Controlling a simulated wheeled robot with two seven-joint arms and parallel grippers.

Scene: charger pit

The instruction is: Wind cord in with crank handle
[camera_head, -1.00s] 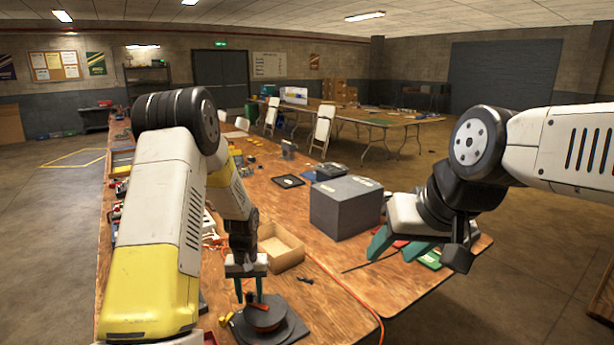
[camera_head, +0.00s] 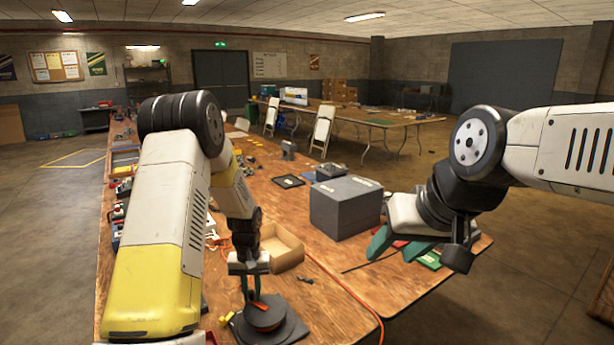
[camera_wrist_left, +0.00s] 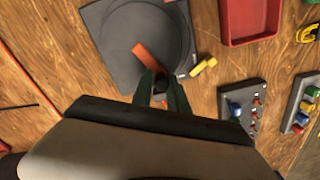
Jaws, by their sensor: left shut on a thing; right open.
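The cord reel is a dark round drum (camera_head: 266,313) on a square grey base (camera_head: 291,330) near the table's front edge. An orange-red crank arm (camera_head: 259,304) lies across its top; the crank arm also shows in the left wrist view (camera_wrist_left: 152,56). My left gripper (camera_head: 250,290) points down over the reel, its green fingers shut on the crank handle (camera_wrist_left: 161,86) at the end of the crank arm. The fingers hide most of the handle. An orange cord (camera_head: 352,292) runs over the table to its front edge.
A grey box (camera_head: 345,208) stands right of an open cardboard box (camera_head: 283,247). A red tray (camera_wrist_left: 249,20), a yellow piece (camera_wrist_left: 203,67) and panels with coloured knobs (camera_wrist_left: 241,104) lie near the reel. Bare table lies right of the reel.

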